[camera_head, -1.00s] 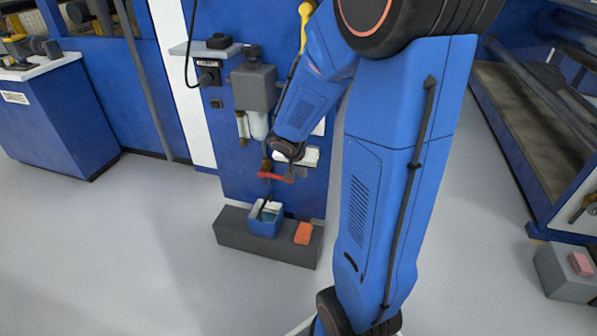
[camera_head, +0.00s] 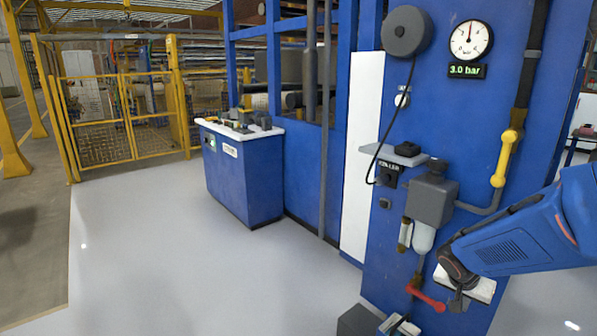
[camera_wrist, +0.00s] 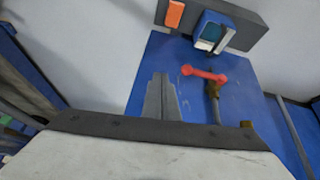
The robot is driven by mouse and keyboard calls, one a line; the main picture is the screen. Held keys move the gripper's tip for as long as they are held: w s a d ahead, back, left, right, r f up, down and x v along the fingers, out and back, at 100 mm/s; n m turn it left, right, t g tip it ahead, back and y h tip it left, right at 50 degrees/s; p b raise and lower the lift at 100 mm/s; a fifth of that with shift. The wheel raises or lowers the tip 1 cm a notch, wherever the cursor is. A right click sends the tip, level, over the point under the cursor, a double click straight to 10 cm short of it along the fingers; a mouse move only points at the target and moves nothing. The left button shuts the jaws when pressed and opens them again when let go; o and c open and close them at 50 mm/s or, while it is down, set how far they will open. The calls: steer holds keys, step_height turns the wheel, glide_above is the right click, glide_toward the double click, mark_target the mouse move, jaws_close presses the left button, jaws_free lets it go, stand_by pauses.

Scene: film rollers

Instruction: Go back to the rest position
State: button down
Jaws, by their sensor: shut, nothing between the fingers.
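My gripper (camera_head: 458,303) is at the right of the head view, small and dark, at the end of my blue arm. In the wrist view, its grey fingers (camera_wrist: 161,97) are together with nothing between them. A red lever handle (camera_head: 426,298) is just left of the gripper in the head view. It also shows in the wrist view (camera_wrist: 204,74), to the right of the fingers and apart from them in the picture. My gripper is in front of the blue panel (camera_head: 395,270); the exact gap is hard to tell.
A blue bin (camera_wrist: 214,32) and an orange block (camera_wrist: 174,14) are on a dark grey step (camera_wrist: 250,27). A grey filter unit (camera_head: 432,200) and a yellow handle (camera_head: 506,158) stick out from the panel. A blue cabinet (camera_head: 243,180) stands left; open floor (camera_head: 180,260) lies before it.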

steer(key=s+a+r+n+y, duration=0.2)
steer(key=s+a+r+n, duration=0.2)
steer(key=s+a+r, duration=0.2)
steer(key=s+a+r+n+t+y, duration=0.1)
steer(key=s+a+r+n, duration=0.4)
steer(key=s+a, duration=0.5)
steer(key=s+y, duration=0.1)
steer(key=s, duration=0.2)
steer(key=shift+s+r+y, duration=0.15)
steer(key=shift+r+y, duration=0.15)
steer(key=shift+r, duration=0.1)
